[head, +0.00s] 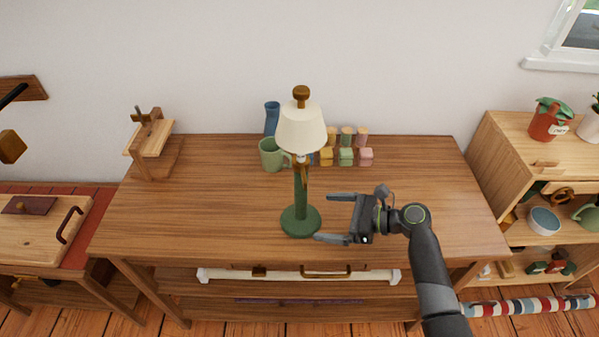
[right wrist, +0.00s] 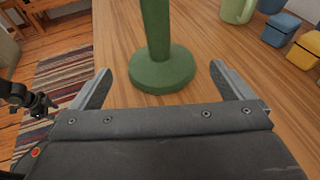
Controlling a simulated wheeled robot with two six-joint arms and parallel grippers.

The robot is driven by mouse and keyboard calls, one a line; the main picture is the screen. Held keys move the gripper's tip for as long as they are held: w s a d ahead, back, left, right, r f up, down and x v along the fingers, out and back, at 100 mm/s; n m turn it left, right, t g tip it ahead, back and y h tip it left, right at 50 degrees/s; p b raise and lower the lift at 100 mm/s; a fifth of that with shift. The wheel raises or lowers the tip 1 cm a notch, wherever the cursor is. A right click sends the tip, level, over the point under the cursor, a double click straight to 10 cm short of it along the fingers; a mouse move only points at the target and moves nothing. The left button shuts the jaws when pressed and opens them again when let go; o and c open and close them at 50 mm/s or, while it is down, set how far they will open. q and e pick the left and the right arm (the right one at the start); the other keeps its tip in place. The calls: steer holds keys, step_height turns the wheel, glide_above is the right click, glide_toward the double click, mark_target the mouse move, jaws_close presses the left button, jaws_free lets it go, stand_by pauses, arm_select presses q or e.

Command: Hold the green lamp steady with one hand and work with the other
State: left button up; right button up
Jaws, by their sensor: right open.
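The green lamp (head: 301,200) stands upright on the wooden table, with a round green base, a green post, a cream shade (head: 301,128) and a brown knob on top. My right gripper (head: 329,217) is open, just right of the lamp's lower post, fingers pointing left at it. In the right wrist view the lamp's base (right wrist: 162,69) shows ahead of and between the two open fingers (right wrist: 160,82); they do not grip it. A dark jointed part, which looks like my left gripper (right wrist: 28,99), shows at the left edge of that view; its jaws are unclear.
Behind the lamp stand a green mug (head: 272,155), a blue vase (head: 271,118) and several coloured blocks and jars. A wooden stand (head: 152,145) is at the table's back left. A shelf (head: 500,140) with plants adjoins at right. The table's left and right front are clear.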

mark_target(307, 215)
steer(key=b+x, duration=0.1)
steer(key=x, duration=0.2)
steer(key=shift+f+b, duration=0.2)
steer(key=shift+b, duration=0.1)
steer(key=shift+w+a+p, duration=0.15)
steer(key=shift+a+p, duration=0.05)
steer(key=shift+a, duration=0.3)
steer(key=shift+w+a+p, duration=0.15)
steer(key=shift+w+a, duration=0.05)
steer(key=shift+a, duration=0.3)
arm_select(q)
steer(key=shift+f, duration=0.9)
arm_select(e)
steer(key=shift+x, duration=0.95)
steer(key=shift+f, duration=0.15)
